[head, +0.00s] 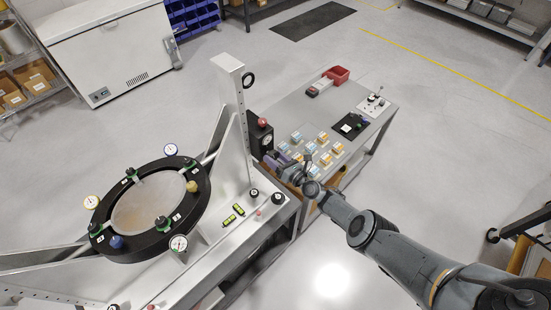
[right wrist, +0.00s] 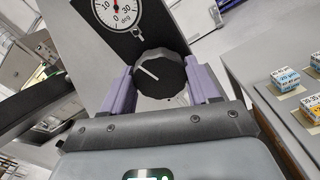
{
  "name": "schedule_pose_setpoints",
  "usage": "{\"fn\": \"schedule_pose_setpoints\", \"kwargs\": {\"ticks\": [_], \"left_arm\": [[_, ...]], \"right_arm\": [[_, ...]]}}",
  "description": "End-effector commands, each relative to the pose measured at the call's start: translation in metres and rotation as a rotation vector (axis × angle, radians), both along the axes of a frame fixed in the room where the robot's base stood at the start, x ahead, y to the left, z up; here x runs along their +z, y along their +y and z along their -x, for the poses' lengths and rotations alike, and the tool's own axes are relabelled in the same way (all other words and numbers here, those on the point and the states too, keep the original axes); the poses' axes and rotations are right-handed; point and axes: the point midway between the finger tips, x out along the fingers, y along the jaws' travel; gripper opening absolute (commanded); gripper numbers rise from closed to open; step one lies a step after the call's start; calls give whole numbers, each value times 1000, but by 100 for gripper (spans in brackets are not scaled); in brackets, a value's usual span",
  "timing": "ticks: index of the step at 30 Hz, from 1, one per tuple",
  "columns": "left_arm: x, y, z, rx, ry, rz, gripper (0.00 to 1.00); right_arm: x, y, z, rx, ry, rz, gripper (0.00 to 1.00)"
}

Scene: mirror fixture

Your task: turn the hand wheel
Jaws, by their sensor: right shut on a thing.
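The hand wheel (right wrist: 158,72) is a black, fluted knob with a white pointer line, on the front of a dark panel. It shows in the middle of the right wrist view. A white dial (right wrist: 117,12) marked in degrees sits just above it. My right gripper (right wrist: 161,84) has its two purple fingers on either side of the wheel, shut on it. In the head view my right gripper (head: 281,157) reaches the black box (head: 259,131) beside the mirror fixture, and its fingers and arm hide the wheel there. My left gripper is not in view.
The round mirror (head: 147,205) in its black ring, with several gauges and knobs, stands left of the box. Several small labelled boxes (head: 323,138) lie on the grey bench (head: 300,108) close to my right gripper. A red bin (head: 337,75) stands at the bench's far end.

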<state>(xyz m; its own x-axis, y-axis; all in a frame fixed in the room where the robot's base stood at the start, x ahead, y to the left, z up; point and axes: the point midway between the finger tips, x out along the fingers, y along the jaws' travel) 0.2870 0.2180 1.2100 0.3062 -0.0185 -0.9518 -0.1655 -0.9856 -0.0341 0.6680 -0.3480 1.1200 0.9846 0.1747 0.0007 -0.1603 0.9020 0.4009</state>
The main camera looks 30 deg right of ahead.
Motion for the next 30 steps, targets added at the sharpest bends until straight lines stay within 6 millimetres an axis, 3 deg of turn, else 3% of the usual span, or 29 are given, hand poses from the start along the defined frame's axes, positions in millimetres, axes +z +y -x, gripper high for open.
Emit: {"fn": "schedule_pose_setpoints", "kwargs": {"ticks": [13, 30], "left_arm": [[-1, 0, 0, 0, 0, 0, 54], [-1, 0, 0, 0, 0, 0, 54]], "right_arm": [[0, 0, 0, 1, 40, -228, 30], [0, 0, 0, 2, 46, -258, 30]]}}
